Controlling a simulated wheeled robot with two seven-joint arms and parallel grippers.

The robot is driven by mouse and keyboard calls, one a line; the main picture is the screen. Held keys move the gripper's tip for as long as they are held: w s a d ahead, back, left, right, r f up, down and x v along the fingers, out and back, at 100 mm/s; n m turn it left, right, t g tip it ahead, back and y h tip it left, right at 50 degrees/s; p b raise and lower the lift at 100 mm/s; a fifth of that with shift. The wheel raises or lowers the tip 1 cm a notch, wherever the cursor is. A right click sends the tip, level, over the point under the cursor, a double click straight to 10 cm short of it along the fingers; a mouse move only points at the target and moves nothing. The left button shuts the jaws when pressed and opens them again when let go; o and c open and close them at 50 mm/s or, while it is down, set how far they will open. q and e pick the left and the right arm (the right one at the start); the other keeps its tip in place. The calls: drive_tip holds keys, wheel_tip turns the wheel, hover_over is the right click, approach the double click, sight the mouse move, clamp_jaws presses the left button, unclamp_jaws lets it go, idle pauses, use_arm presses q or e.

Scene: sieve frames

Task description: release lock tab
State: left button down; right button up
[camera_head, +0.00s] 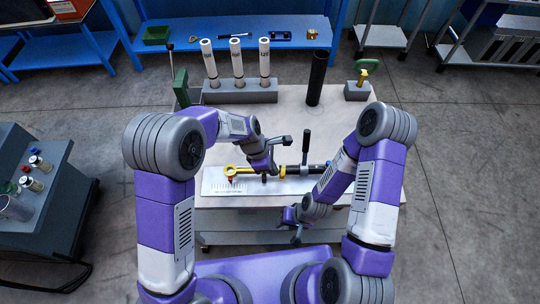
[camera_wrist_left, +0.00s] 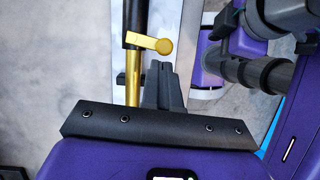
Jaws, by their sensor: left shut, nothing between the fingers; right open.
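A yellow lock tab with a round end (camera_wrist_left: 150,43) sits across a rod in the left wrist view. The rod is gold (camera_wrist_left: 133,80) on the near side of the tab and black (camera_wrist_left: 133,18) beyond it. In the head view the rod assembly lies on a white plate (camera_head: 218,187), with a yellow ring (camera_head: 231,171) at its left end. My left gripper (camera_head: 266,174) is over the assembly; its fingers (camera_wrist_left: 160,70) are shut and empty, just short of the tab in the picture. Contact cannot be told. My right gripper (camera_head: 296,232) is open at the table's front edge, apart from the assembly.
An upright black handle (camera_head: 306,146) rises from the assembly. At the back of the table (camera_head: 345,125) stand a grey block (camera_head: 240,92) with three white tubes, a black cylinder (camera_head: 317,78) and a green-handled piece (camera_head: 366,66). A blue bench is behind.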

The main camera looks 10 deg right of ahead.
use_arm(q)
drive_tip(key=shift+w+d, duration=0.5)
drive_tip(key=shift+w, duration=0.05)
drive_tip(key=w+a+r+p, duration=0.1)
drive_tip(key=a+r, duration=0.6)
drive_tip(key=r, duration=0.2)
drive_tip(key=shift+w+a+r+p, duration=0.2)
drive_tip(key=shift+p, duration=0.15)
idle(0.4)
